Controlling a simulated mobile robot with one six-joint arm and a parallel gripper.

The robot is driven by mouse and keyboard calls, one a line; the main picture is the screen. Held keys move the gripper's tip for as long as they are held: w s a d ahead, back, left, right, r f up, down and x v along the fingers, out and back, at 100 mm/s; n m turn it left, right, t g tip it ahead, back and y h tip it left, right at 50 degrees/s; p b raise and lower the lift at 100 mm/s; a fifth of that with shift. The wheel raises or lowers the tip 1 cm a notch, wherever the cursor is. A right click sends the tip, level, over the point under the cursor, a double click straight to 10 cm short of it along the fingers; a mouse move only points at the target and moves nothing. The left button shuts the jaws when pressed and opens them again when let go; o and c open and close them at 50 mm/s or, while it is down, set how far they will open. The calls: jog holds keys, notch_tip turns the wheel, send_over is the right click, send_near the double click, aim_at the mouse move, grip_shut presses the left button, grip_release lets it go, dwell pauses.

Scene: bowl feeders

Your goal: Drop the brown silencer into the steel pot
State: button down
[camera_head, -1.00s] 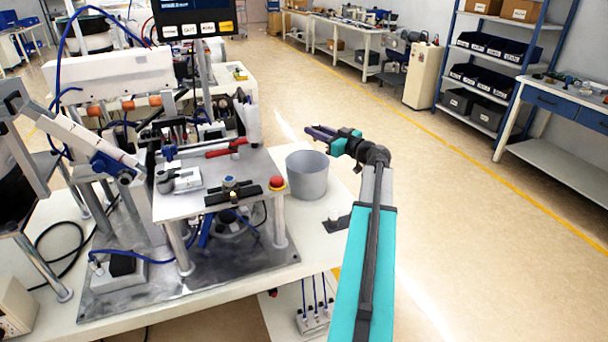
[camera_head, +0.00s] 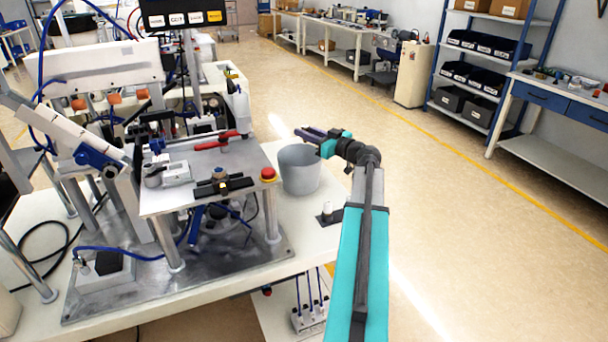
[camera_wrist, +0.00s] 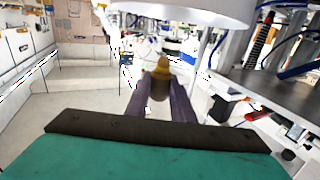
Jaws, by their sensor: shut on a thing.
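The steel pot (camera_head: 299,174) stands upright on the white table, right of the machine, in the head view. In the wrist view my gripper (camera_wrist: 162,92) is shut on the brown silencer (camera_wrist: 160,83), a small piece with a yellowish-brown tip between the dark fingers. The silencer is too small to make out in the head view. A large pale rounded shape, probably the pot, fills the top of the wrist view.
The machine's raised plate (camera_head: 200,175), with a red button (camera_head: 267,173) at its corner, stands left of the pot. A small black bracket with a white post (camera_head: 325,213) lies in front of the pot. Open floor (camera_head: 450,200) lies to the right.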

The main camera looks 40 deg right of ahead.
jog(key=shift+f+b, duration=1.3)
jog(key=shift+f, duration=0.05)
jog(key=c, duration=1.5)
grip_release()
jog(key=shift+o, duration=0.2)
jog(key=shift+s, duration=0.1)
jog(key=s, duration=1.3)
jog(key=shift+s+d, duration=0.25)
jog(key=shift+s, duration=0.1)
